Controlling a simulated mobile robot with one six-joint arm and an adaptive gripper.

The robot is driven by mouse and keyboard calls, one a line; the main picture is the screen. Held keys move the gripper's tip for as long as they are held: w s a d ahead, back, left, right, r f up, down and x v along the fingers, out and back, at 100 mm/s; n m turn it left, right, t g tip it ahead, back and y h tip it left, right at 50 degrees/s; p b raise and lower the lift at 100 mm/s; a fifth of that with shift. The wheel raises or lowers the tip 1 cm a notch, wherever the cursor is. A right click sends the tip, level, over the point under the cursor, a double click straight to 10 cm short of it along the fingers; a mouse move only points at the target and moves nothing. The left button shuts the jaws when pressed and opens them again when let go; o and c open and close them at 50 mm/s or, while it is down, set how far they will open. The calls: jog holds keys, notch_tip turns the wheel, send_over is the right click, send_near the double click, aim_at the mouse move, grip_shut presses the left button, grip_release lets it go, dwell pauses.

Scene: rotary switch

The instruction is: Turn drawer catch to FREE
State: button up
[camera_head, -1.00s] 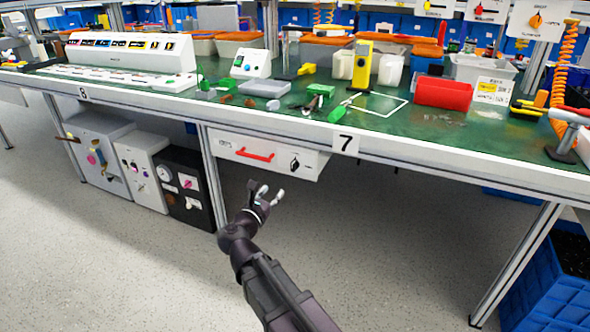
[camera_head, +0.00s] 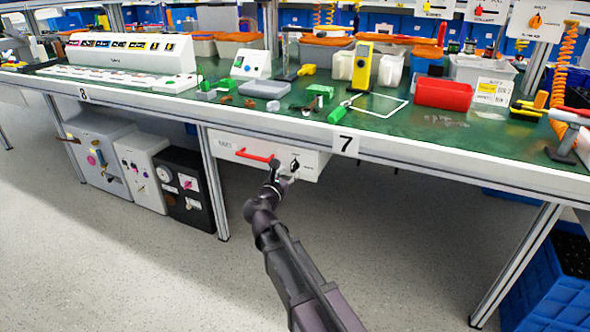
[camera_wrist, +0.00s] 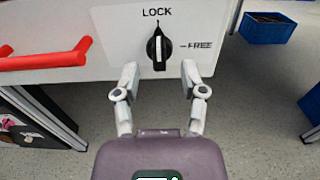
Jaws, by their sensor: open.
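The drawer catch is a black rotary knob (camera_wrist: 158,48) with a white line on it, on the white drawer front (camera_head: 228,147). In the wrist view its line points up at the LOCK label (camera_wrist: 157,12); the FREE label (camera_wrist: 197,44) is to its right. In the head view the knob (camera_head: 294,166) is partly behind my gripper (camera_head: 284,174). In the wrist view my gripper (camera_wrist: 160,80) is open, with one finger low on each side of the knob. The fingers appear apart from it, and nothing is between them.
A red drawer handle (camera_wrist: 45,58) is left of the knob; it also shows in the head view (camera_head: 254,155). The workbench edge (camera_head: 400,163) runs above the drawer. Control boxes (camera_head: 186,190) stand below left. The floor below right of the drawer is clear.

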aim_at(294, 166)
jog(key=shift+x, duration=1.5)
